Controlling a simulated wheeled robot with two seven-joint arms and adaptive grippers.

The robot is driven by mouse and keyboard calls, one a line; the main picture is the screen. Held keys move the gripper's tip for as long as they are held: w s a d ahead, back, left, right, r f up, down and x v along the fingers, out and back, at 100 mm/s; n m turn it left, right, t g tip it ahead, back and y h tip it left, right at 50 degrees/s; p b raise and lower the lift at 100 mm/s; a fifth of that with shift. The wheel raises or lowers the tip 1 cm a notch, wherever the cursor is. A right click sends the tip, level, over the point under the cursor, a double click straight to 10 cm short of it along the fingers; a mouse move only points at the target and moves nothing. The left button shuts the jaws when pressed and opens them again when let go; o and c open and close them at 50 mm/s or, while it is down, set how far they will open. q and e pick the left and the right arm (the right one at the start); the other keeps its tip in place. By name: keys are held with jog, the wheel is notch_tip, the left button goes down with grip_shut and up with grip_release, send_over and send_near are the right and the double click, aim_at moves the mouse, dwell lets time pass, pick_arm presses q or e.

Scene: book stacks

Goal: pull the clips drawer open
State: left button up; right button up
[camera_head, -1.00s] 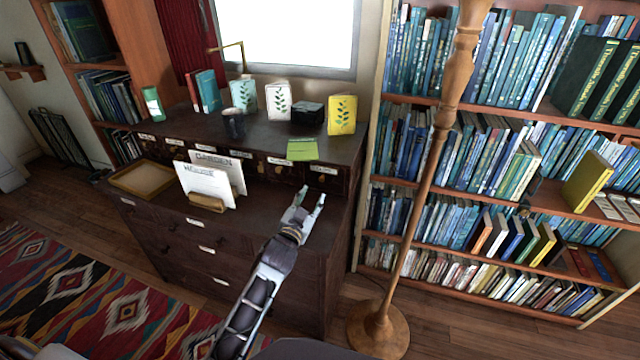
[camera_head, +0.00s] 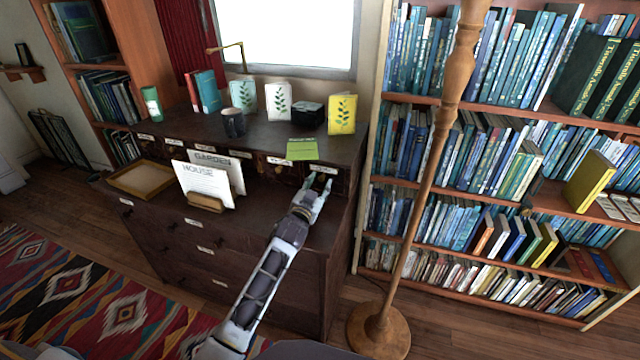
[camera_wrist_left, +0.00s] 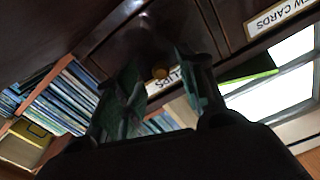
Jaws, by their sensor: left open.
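The clips drawer (camera_head: 337,177) is the rightmost small drawer in the row under the dark desk's upper shelf. It looks shut. In the left wrist view its white label (camera_wrist_left: 163,82) reads CLIPS upside down, and a small brass knob (camera_wrist_left: 160,72) shows beside it. My left gripper (camera_head: 319,184) is open, its fingertips right in front of this drawer. In the left wrist view the fingers (camera_wrist_left: 160,88) stand apart on either side of the knob. Whether they touch it I cannot tell. My right gripper is not in view.
A green card (camera_head: 301,149) hangs over the shelf edge just left of the clips drawer. Letters in a wooden holder (camera_head: 206,202) and a tray (camera_head: 142,179) stand on the desktop. A wooden lamp pole (camera_head: 419,190) rises to the right.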

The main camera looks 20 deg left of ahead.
pick_arm(q)
jog(key=shift+w, duration=1)
jog(key=shift+c, duration=0.5)
grip_shut()
